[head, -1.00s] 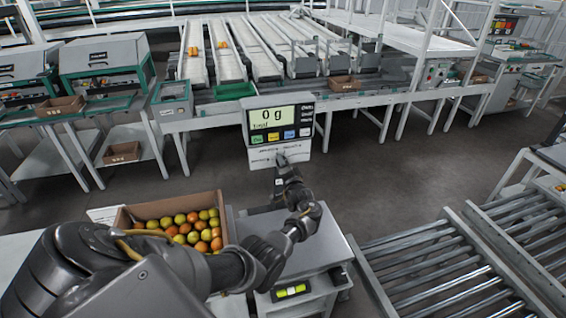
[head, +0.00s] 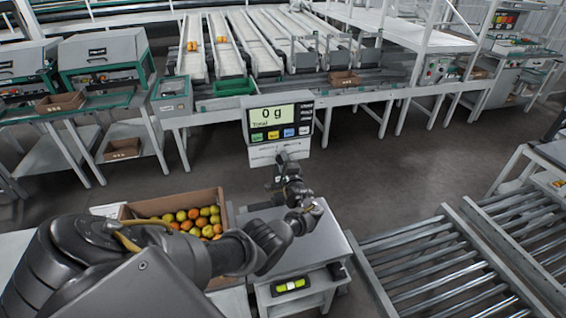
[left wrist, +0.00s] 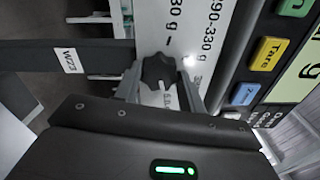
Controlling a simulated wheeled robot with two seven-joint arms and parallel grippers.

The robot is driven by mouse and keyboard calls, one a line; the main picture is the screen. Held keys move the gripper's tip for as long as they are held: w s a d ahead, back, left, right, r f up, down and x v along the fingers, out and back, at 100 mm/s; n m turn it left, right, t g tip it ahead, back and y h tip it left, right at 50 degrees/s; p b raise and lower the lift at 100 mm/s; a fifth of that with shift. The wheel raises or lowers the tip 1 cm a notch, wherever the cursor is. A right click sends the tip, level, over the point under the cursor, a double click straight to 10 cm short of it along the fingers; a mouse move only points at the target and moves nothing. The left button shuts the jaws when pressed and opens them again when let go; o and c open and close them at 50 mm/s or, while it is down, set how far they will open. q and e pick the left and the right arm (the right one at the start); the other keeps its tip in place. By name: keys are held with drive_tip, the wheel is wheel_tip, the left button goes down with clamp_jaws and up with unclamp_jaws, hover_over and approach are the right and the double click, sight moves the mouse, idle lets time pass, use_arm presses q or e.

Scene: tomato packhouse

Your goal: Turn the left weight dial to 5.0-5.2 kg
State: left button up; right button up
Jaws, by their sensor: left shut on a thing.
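A black dial knob (left wrist: 158,72) sits on a white panel with printed gram ranges, one ending in "330 g", in the left wrist view. My left gripper (left wrist: 160,88) has one finger on each side of the knob and is shut on it. In the head view my left gripper (head: 284,162) is at the white panel (head: 262,154) below the scale display (head: 281,121), and it hides the knob there. The display reads 0 g. The knob's exact setting is too small to read. My right gripper is not in view.
A carton of tomatoes (head: 158,207) stands left of the scale's metal platform (head: 322,246). A roller conveyor (head: 428,268) lies to the right. Sorting lanes (head: 232,62) run behind, with clear floor between.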

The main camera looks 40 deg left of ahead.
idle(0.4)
use_arm(q)
drive_tip(key=o, duration=1)
drive_tip(key=shift+c, duration=0.2)
drive_tip(key=p+v, duration=0.1)
drive_tip(key=v, duration=0.9)
drive_tip(key=shift+d, duration=0.35)
drive_tip(key=shift+s, duration=0.15)
